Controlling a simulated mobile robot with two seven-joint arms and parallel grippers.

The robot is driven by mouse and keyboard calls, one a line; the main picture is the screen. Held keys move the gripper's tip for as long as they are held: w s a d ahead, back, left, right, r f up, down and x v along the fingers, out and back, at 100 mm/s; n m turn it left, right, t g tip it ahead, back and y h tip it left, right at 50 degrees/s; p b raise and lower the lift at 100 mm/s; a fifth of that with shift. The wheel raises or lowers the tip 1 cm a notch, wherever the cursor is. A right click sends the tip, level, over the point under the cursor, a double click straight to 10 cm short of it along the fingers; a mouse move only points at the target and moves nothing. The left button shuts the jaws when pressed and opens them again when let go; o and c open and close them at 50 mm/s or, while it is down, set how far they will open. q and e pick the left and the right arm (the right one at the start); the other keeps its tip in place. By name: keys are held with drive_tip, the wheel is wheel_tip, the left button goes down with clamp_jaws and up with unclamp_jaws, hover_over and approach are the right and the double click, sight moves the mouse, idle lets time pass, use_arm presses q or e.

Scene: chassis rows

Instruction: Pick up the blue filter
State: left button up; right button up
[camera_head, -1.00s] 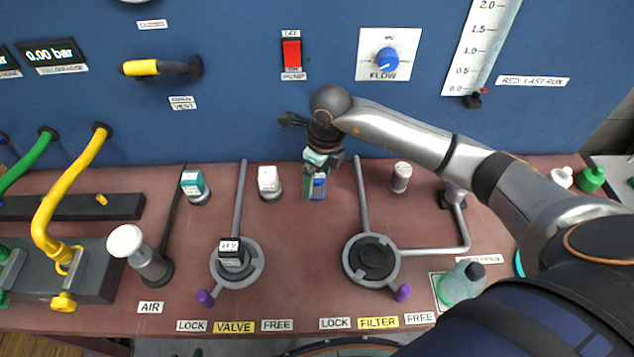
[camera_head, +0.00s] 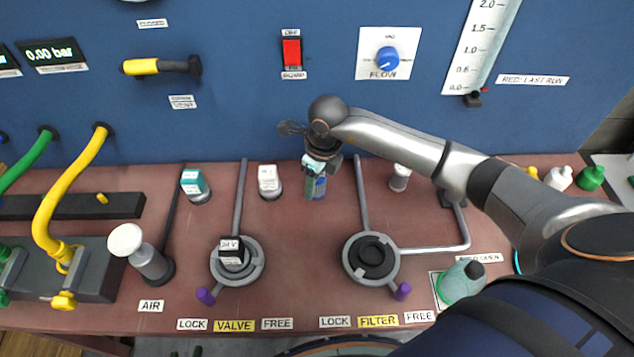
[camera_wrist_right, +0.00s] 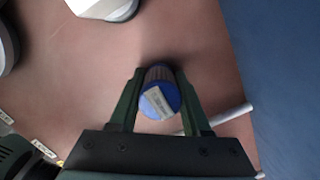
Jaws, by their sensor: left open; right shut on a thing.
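The blue filter (camera_wrist_right: 160,99) shows in the right wrist view as a round blue cap with a white label over a ribbed grey body. It sits between the two green fingers of my right gripper (camera_wrist_right: 158,112), which is shut on it. In the head view my right gripper (camera_head: 316,176) points down behind the two round sockets, and the blue filter (camera_head: 319,187) is partly hidden by the fingers. I cannot tell whether the filter still touches the bench. My left gripper is not in view.
A teal-topped part (camera_head: 194,186), a white-topped part (camera_head: 269,182) and another white part (camera_head: 400,177) stand along the back. The valve socket (camera_head: 216,268) and filter socket (camera_head: 353,274) are in front.

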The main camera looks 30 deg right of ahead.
clamp_jaws()
drive_tip(key=shift+r, duration=0.45)
wheel_tip(320, 180, up, 2)
drive_tip(key=shift+w+r+b, duration=0.1)
drive_tip(key=shift+r+b, duration=0.1)
drive_tip(key=shift+b, duration=0.2)
drive_tip(key=s+d+r+b, duration=0.1)
drive_tip(key=s+d+r, duration=0.5)
drive_tip(key=s+r, duration=0.3)
drive_tip(key=s, duration=0.4)
drive_tip(key=shift+r, duration=0.35)
drive_tip(key=shift+w, duration=0.2)
